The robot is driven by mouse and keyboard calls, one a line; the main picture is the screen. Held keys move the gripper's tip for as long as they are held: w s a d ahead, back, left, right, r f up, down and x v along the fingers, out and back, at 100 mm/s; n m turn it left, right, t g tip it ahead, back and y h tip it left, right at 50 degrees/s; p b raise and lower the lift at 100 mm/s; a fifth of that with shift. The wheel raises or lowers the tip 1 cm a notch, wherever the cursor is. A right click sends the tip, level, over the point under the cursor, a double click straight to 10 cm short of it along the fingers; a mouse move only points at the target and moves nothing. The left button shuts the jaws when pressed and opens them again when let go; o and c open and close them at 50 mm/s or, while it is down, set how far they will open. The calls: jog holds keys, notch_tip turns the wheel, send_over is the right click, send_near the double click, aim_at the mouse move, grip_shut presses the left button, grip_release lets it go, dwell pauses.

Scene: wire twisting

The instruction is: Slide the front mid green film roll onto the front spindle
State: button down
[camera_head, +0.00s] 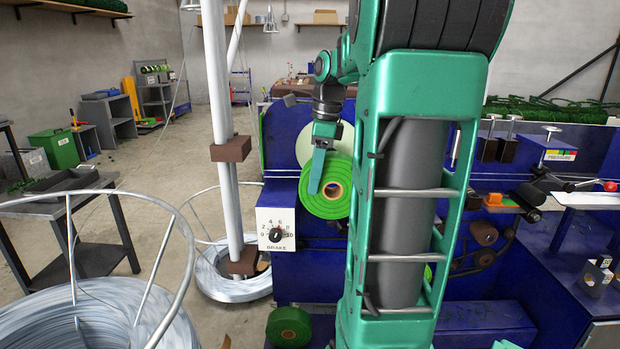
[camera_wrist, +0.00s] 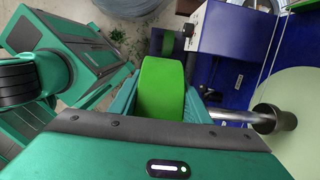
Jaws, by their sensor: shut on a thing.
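A bright green film roll (camera_head: 316,204) with an orange core faces the head camera in front of the blue machine. My gripper (camera_head: 319,172) is shut on its rim from above. In the wrist view the roll (camera_wrist: 162,88) sits between the two fingers. A grey metal spindle (camera_wrist: 236,116) shows to the right of the roll, running to a pale green disc (camera_wrist: 292,130). The disc (camera_head: 305,143) is also behind the roll in the head view. The spindle's near end is partly hidden by my gripper, so I cannot tell whether it meets the core.
Another green roll (camera_head: 289,327) is low at the machine's front. A white brake dial box (camera_head: 280,229) stands left of the held roll. A pale post (camera_head: 222,130) and wire coils (camera_head: 100,315) are at left. My arm hides much of the machine's middle.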

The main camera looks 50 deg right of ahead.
jog(key=w+d, duration=0.9)
jog(key=d, duration=0.1)
jog(key=shift+d, duration=0.4)
dwell(6.6)
